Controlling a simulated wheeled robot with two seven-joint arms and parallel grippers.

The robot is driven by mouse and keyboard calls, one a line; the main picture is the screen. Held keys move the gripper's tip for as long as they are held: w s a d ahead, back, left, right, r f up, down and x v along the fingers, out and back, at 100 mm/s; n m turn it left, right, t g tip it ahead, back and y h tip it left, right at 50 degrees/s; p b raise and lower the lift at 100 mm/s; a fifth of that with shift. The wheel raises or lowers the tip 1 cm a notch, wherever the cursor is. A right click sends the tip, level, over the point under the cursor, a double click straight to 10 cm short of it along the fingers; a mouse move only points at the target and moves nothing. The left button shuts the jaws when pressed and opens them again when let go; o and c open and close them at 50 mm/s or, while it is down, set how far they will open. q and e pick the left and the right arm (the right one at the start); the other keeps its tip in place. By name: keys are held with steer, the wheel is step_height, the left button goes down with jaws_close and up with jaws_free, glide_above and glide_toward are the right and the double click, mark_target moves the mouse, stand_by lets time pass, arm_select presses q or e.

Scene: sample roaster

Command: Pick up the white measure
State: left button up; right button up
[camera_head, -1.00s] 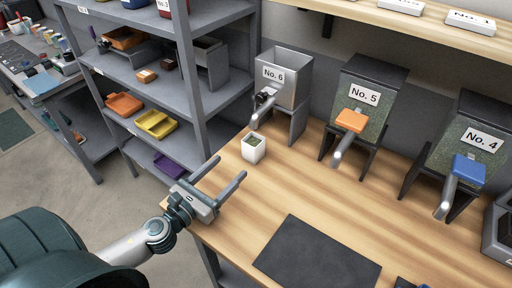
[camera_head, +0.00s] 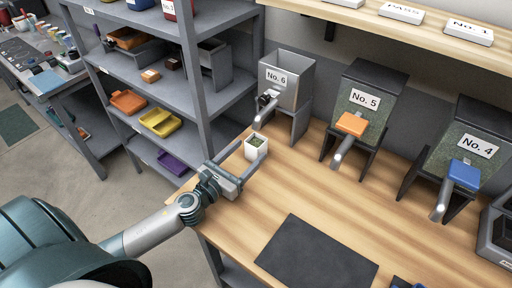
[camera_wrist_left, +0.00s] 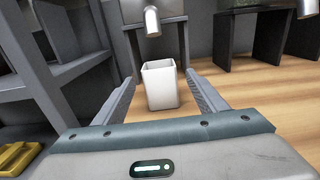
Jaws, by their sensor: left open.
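In the left wrist view the fingers (camera_wrist_left: 160,80) lie on either side of the measure, with a gap to each visible. The palm is well short of the measure. My right gripper is not in view.
The No. 6 bin (camera_head: 287,80) with its spout stands just behind the measure. The No. 5 (camera_head: 372,100) and No. 4 (camera_head: 470,145) bins stand to the right. A grey shelf unit (camera_head: 190,60) is on the left.

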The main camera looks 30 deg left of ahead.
mark_target(260, 139)
arm_select(q)
steer(key=shift+w+d+p, duration=0.15)
steer(key=shift+w+p, duration=0.05)
steer(key=shift+w, duration=0.75)
steer(key=shift+w+d+p, duration=0.1)
steer(key=shift+w+p, duration=0.05)
steer(key=shift+w, duration=0.75)
steer(key=shift+w, duration=0.1)
steer(key=shift+w, duration=0.3)
steer(key=shift+w+d+p, duration=0.2)
steer(key=shift+w+p, duration=0.25)
steer(key=shift+w, duration=0.65)
steer(key=shift+w+d+p, duration=0.15)
steer(key=shift+w+p, duration=0.25)
steer(key=shift+w, duration=0.7)
steer(key=shift+c, duration=0.3)
steer(key=c, duration=1.3)
